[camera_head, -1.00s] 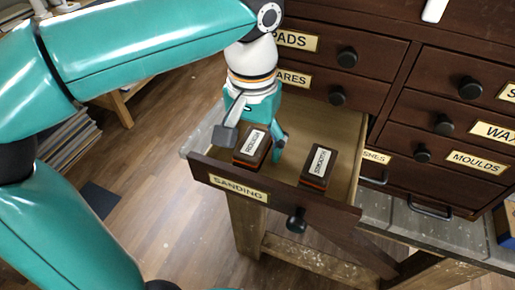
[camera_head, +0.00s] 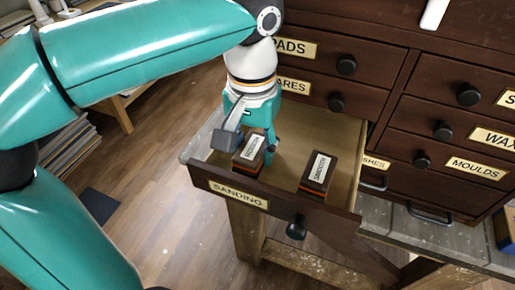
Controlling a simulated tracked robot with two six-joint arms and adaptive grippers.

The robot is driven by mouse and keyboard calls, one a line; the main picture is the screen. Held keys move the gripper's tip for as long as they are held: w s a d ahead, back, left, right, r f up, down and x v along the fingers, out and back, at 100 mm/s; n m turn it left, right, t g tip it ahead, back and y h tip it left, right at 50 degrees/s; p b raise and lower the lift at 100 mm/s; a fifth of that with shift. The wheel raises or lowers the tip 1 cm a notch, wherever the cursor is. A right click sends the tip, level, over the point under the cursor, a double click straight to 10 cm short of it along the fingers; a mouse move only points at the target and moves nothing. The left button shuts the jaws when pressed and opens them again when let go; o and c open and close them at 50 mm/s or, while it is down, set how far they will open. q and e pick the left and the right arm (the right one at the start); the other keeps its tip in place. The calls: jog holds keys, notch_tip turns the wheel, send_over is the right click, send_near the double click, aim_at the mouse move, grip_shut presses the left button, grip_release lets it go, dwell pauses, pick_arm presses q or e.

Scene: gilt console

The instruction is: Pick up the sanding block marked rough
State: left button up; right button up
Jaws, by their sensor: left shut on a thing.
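The block marked rough (camera_head: 249,150) stands in the left part of the open drawer labelled SANDING (camera_head: 238,195). It is dark with an orange band and a white label on top, which is blurred now. My left gripper (camera_head: 250,142) reaches down into the drawer and is shut on this block, one finger on each side. The block is still low in the drawer; whether it touches the drawer floor I cannot tell. A second similar block, marked smooth (camera_head: 318,172), stands apart to the right in the same drawer. My right gripper is not in view.
The dark drawer cabinet (camera_head: 400,75) rises behind and right, with black knobs and labels. The drawer's front panel and black knob (camera_head: 296,228) stand in front of the blocks. A wooden bench frame (camera_head: 310,262) is below. Stacked papers (camera_head: 70,140) lie at left.

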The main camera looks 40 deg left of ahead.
pick_arm(q)
notch_tip(320, 180, up, 14)
jog(key=p, duration=0.4)
notch_tip(320, 180, up, 6)
jog(key=f+p, duration=0.1)
jog(key=p, duration=0.3)
send_over(254, 145)
jog(key=shift+s+r, duration=0.1)
jog(key=shift+r, duration=0.15)
jog(key=o, duration=0.5)
jog(key=shift+c, duration=1.9)
